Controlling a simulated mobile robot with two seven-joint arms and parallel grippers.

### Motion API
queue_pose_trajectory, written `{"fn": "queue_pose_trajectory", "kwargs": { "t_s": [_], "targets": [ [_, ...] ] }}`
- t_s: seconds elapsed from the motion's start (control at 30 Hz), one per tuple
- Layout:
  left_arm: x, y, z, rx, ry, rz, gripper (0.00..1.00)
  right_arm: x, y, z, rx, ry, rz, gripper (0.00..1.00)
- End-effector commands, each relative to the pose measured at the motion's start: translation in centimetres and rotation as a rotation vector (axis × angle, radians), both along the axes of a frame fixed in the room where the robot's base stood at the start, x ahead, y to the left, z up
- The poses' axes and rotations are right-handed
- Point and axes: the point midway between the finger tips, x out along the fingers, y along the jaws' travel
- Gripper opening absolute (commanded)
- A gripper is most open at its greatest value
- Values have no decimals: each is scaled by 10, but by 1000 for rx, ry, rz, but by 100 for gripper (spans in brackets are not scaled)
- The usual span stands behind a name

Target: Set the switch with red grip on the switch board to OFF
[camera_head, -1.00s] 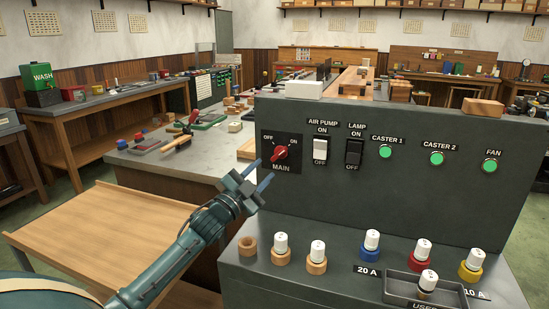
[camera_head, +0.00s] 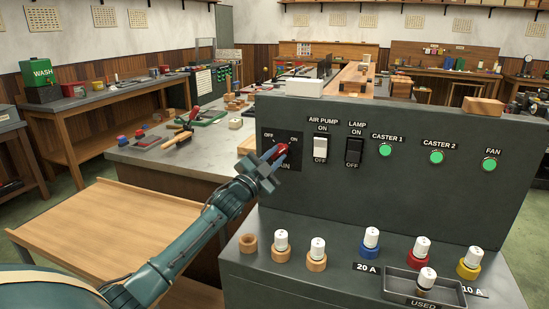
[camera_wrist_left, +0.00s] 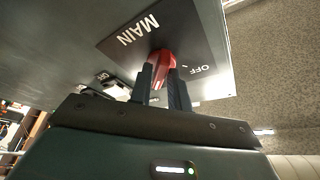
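The MAIN switch has a red grip (camera_head: 274,152) on a black plate (camera_head: 267,140) at the left of the grey switch board (camera_head: 400,200). My left gripper (camera_head: 279,160) is at the switch and covers part of the plate. In the left wrist view its fingers (camera_wrist_left: 162,84) lie on both sides of the red grip (camera_wrist_left: 162,66) and appear closed on it. The ON label is hidden there. My right gripper is not in view.
An AIR PUMP switch (camera_head: 320,148) and a LAMP switch (camera_head: 354,152) sit just right of MAIN, with green CASTER and FAN lights beyond. Several capped fuses stand on the ledge below, beside a USED tray (camera_head: 393,287). A wooden table (camera_head: 100,225) is at the left.

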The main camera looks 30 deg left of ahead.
Motion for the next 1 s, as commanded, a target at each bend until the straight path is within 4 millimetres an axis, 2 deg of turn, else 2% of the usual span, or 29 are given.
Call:
{"fn": "queue_pose_trajectory", "kwargs": {
  "t_s": [0.03, 0.2, 0.67, 1.0],
  "targets": [
    [0, 0, 0, 0, 0, 0, 14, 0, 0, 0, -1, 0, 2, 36],
    [0, 0, 0, 0, 0, 0, 0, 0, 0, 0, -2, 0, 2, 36],
    [0, 0, -1, -47, -11, 0, 0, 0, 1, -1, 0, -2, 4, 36],
    [0, -3, -3, -280, -66, -1, 0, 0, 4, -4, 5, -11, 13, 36]
  ]
}}
